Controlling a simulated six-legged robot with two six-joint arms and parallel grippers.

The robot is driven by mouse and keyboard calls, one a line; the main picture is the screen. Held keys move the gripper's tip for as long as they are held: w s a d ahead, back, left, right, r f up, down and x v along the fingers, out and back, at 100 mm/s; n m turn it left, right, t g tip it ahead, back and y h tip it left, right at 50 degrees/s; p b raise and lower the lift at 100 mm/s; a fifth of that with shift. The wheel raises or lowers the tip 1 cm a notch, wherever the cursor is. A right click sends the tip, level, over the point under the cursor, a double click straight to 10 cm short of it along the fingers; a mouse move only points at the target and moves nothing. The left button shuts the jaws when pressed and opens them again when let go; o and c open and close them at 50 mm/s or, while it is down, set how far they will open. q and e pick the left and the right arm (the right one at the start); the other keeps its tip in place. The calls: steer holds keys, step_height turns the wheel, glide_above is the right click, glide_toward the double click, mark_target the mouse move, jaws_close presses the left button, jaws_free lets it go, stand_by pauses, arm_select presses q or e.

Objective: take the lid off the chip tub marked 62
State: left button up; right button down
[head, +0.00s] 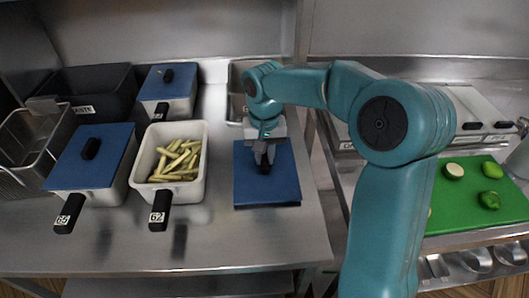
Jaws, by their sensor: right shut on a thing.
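The chip tub marked 62 (137,180) is a white tub with a black handle at its front that bears the number. It is open, and pale green-yellow chips (178,160) show inside. A blue lid (283,190) is to the right of the tub, apart from it, flat at or just above the steel counter; I cannot tell if it touches. My right gripper (265,160) points down at the lid's middle and is shut on its dark knob, mostly hidden by the fingers. My left gripper is not in view.
Tub 69 (119,182) with a blue lid stands left of the open tub, and another lidded tub (181,108) behind. A wire basket (30,140) and black bin (110,95) are at the left. A green board (470,210) with cut vegetables is right. The front counter is clear.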

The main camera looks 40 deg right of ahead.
steer(key=shift+r, duration=0.1)
steer(key=shift+s+f, duration=0.1)
steer(key=shift+f, duration=0.25)
stand_by(0.4)
steer(key=c, duration=0.9)
jaws_free()
steer(key=shift+c, duration=0.2)
step_height(320, 180, up, 16)
steer(key=p, duration=0.2)
steer(key=shift+r, duration=0.15)
